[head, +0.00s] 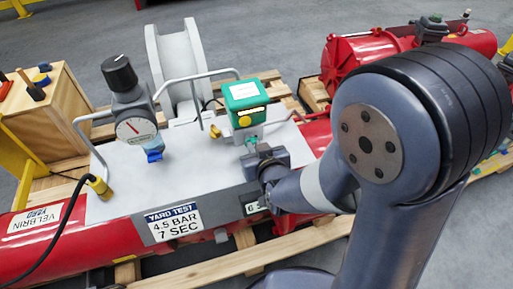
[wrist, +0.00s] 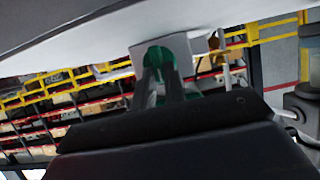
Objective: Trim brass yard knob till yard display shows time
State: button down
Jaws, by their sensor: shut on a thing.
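My gripper (head: 252,150) is below the green box (head: 246,94) on the grey panel, shut on a small green part (head: 250,143). In the wrist view the fingers (wrist: 162,66) close on this green part (wrist: 154,56), under a pale surface. A yellow, brass-like knob (head: 245,121) sits on the front of the green box, just above the gripper; a smaller brass-coloured piece (head: 215,131) stands to its left. A small display (head: 254,208) on the panel's front edge seems to read 6 and another digit; my arm hides its right side.
A sign (head: 173,222) reads "YARD TEST 4.5 BAR 7 SEC". Left of the green box stand a round gauge (head: 136,130) under a black knob (head: 119,73) and bent grey rails (head: 196,77). A red cylinder (head: 345,58) lies behind my arm. A black cable runs at left.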

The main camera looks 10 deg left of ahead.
dwell(0.3)
jog(key=c, duration=1.5)
grip_release()
jog(key=shift+o, duration=0.2)
jog(key=p+v, duration=0.1)
jog(key=v, duration=0.9)
jog(key=shift+s+p, duration=0.3)
jog(key=shift+s, duration=0.05)
jog(key=shift+d+r, duration=0.1)
jog(key=shift+d, duration=0.05)
jog(key=b+x, duration=0.1)
jog(key=x, duration=1)
jog(key=shift+b, duration=0.3)
jog(key=shift+d+r, duration=0.1)
jog(key=shift+s, duration=0.1)
